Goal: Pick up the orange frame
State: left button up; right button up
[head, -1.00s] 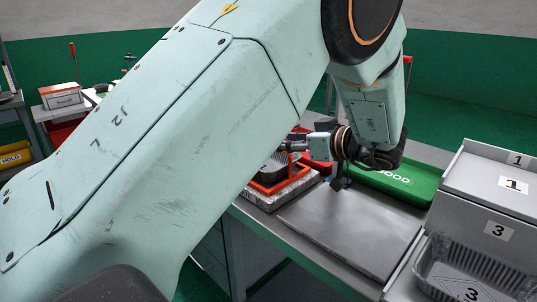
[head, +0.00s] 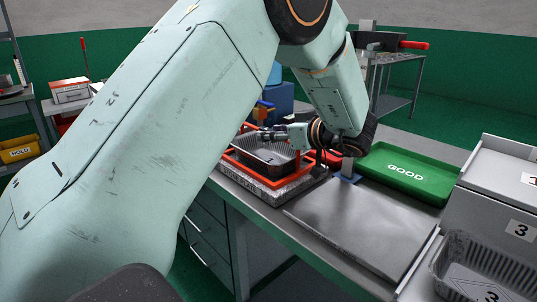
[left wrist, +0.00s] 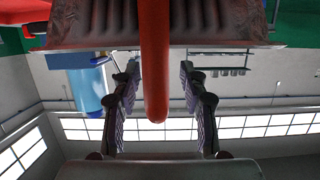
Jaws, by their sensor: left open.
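The orange frame (head: 262,181) lies around a grey foil tray (head: 266,150) on a thick block-like base on the workbench in the head view. My left gripper (head: 266,136) is at the far side of the frame, its fingers near the frame's upper bar. In the left wrist view an orange bar (left wrist: 155,85) runs between the two fingers of my open left gripper (left wrist: 158,72), with a visible gap on both sides. The ribbed foil tray wall (left wrist: 95,25) shows above it. My right gripper is not in view.
A green tray marked GOOD (head: 405,172) lies right of the arm. A bare metal plate (head: 360,225) is in front of it. Grey numbered bins (head: 500,195) stand at the right, one holding a foil tray (head: 478,265). Blue objects (head: 281,98) are behind the frame.

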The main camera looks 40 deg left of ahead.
pick_arm(q)
jog(key=shift+s+a, duration=0.1)
jog(key=shift+a, duration=0.05)
jog(key=c, duration=0.4)
grip_shut()
